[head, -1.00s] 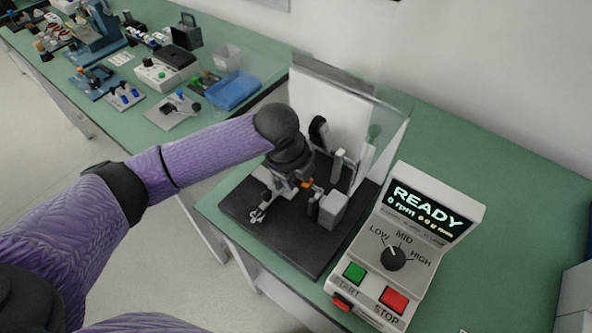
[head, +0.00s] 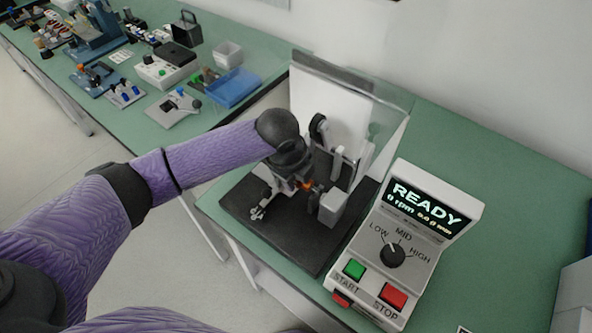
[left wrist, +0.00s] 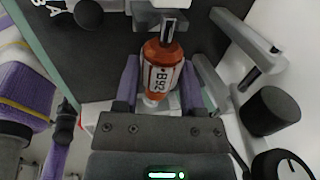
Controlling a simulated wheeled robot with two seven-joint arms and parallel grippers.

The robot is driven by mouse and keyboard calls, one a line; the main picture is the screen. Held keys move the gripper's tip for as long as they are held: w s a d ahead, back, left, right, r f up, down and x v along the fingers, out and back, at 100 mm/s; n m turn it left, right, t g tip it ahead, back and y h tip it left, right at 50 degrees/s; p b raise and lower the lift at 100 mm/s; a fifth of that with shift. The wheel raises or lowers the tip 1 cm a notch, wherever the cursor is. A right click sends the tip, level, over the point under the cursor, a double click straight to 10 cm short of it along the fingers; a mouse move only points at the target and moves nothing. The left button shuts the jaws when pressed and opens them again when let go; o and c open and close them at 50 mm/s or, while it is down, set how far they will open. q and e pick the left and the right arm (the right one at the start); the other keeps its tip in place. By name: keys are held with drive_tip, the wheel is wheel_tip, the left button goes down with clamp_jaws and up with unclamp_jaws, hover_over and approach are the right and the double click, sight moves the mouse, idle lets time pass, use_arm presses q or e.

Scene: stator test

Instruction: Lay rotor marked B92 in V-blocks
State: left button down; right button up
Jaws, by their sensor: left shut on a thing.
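The rotor marked B92 (left wrist: 162,70) is orange with a white label and a metal shaft. My left gripper (left wrist: 155,88) is shut on it, with a purple finger on each side. In the head view my left gripper (head: 303,184) is low over the black test stand (head: 285,236), and the rotor is mostly hidden there. In the left wrist view the shaft's far end lies at a grey slotted support (left wrist: 172,24). I cannot tell whether it rests in it. The near support is hidden by the gripper. My right gripper is not in view.
A clear guard (head: 385,120) stands behind the stand. A control box (head: 400,255) reading READY, with a dial and green and red buttons, is to its right. A blue tray (head: 232,88) and other devices sit on the left bench. The right bench top is mostly clear.

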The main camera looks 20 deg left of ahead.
use_arm(q)
drive_tip(key=shift+f, duration=0.35)
drive_tip(key=shift+f, duration=0.15)
idle(0.3)
drive_tip(key=shift+c, duration=0.5)
unclamp_jaws()
drive_tip(key=d+p+v, duration=0.1)
drive_tip(key=p+v, duration=0.3)
drive_tip(key=v, duration=0.6)
drive_tip(key=shift+a, duration=0.5)
